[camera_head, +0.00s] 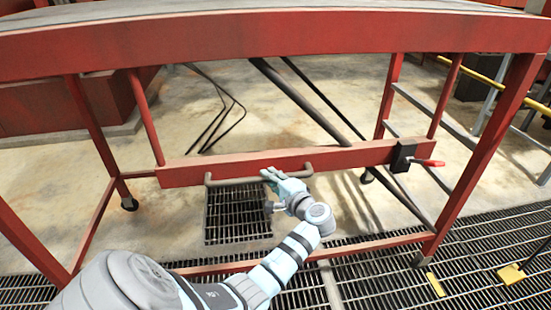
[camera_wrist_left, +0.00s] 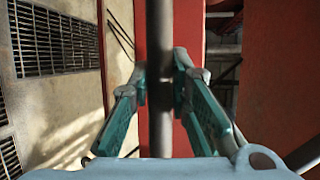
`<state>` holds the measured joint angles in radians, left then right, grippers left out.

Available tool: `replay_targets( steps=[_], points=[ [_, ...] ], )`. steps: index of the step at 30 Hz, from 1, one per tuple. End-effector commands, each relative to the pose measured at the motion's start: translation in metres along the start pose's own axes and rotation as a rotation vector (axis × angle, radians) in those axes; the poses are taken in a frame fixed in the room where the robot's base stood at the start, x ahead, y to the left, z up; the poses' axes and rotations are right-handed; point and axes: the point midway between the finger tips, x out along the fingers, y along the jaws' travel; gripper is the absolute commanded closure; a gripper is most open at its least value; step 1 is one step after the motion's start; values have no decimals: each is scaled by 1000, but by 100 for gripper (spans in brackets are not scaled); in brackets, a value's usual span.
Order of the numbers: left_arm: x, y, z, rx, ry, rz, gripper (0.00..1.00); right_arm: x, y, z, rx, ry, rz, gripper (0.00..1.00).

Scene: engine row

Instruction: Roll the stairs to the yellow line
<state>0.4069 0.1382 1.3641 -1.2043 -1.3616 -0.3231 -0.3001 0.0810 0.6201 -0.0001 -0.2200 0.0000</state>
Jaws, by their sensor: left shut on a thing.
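The stairs (camera_head: 230,37) are a large red wheeled metal frame filling most of the head view. A grey-brown handle bar (camera_head: 235,181) is fixed to the red crossbeam (camera_head: 340,158) facing me. My left gripper (camera_head: 273,177) is shut on this handle near its middle. In the left wrist view the teal fingers (camera_wrist_left: 165,92) stand either side of the handle (camera_wrist_left: 160,40), with the red beam behind. A short yellow strip (camera_head: 435,284) lies on the floor grating at the lower right, just this side of a caster (camera_head: 420,260). My right gripper is out of view.
A black clamp with a red lever (camera_head: 428,163) sits on the crossbeam's right end. Dark floor grating (camera_head: 390,285) runs along the front, with concrete beyond. A yellow block (camera_head: 511,274) stands at the lower right. A yellow rail (camera_head: 490,80) and ladder-like metal frames are at the upper right.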

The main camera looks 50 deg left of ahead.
Motion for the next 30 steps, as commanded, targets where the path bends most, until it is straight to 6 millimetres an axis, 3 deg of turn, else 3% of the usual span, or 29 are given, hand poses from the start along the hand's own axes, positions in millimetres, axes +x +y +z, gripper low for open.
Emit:
replay_targets(
  steps=[6,7,11,21,30],
  points=[
    [0,1,1,8,-9,-4,100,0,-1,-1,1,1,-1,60],
    [0,0,0,7,-7,-4,81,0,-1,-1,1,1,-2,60],
    [-2,0,-3,6,-1,-4,62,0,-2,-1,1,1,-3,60],
    [-8,0,-4,5,4,-2,62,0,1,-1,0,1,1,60],
    [-67,2,-7,5,7,0,62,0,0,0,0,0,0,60]
  ],
)
